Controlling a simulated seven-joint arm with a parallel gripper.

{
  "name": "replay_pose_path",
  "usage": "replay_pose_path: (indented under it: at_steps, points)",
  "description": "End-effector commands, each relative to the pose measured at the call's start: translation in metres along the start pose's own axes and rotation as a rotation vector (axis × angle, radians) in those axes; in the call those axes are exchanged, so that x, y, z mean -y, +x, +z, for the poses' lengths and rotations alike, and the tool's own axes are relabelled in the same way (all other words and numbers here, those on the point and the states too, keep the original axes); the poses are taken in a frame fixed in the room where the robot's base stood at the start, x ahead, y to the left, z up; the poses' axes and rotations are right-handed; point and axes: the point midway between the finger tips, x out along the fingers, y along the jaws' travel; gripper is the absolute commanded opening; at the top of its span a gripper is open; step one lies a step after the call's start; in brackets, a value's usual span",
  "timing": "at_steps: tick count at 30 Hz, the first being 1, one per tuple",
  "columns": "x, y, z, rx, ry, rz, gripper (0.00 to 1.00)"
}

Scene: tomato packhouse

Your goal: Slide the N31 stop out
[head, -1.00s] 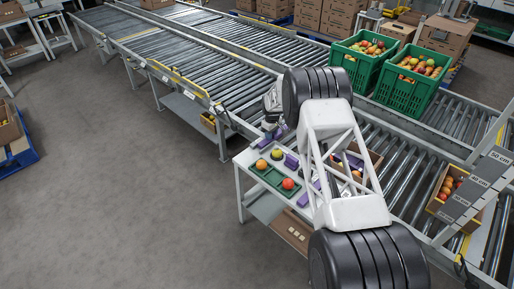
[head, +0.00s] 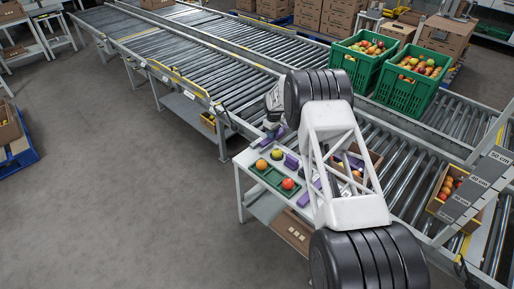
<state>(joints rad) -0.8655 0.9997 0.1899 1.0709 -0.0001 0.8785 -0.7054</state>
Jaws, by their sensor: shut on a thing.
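My gripper (head: 269,127) is at the near edge of the roller conveyor, by the far left corner of the small white table. It is small in this view and partly covered by my arm. It is shut on what looks like a purple piece (head: 276,136); the fingertips are hard to make out. No N31 marking is readable, so I cannot tell whether this piece is the N31 stop. Another purple piece (head: 291,161) lies on the table, and more purple shows beside my arm.
The white table (head: 239,185) carries a green tray (head: 271,179) with an orange and a red fruit; a yellow one sits near it. Fruit boxes (head: 437,207) and green crates (head: 402,96) stand to the right on the roller conveyor (head: 190,72).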

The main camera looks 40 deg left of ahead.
Motion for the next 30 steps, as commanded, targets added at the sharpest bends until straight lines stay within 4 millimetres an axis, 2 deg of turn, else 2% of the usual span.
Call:
replay_pose_path:
  at_steps: [1, 30]
  points:
    - [0.003, 0.017, 0.007, 0.015, 0.001, -0.012, 0.07]
    - [-0.014, 0.017, 0.007, 0.015, 0.001, -0.012, 0.07]
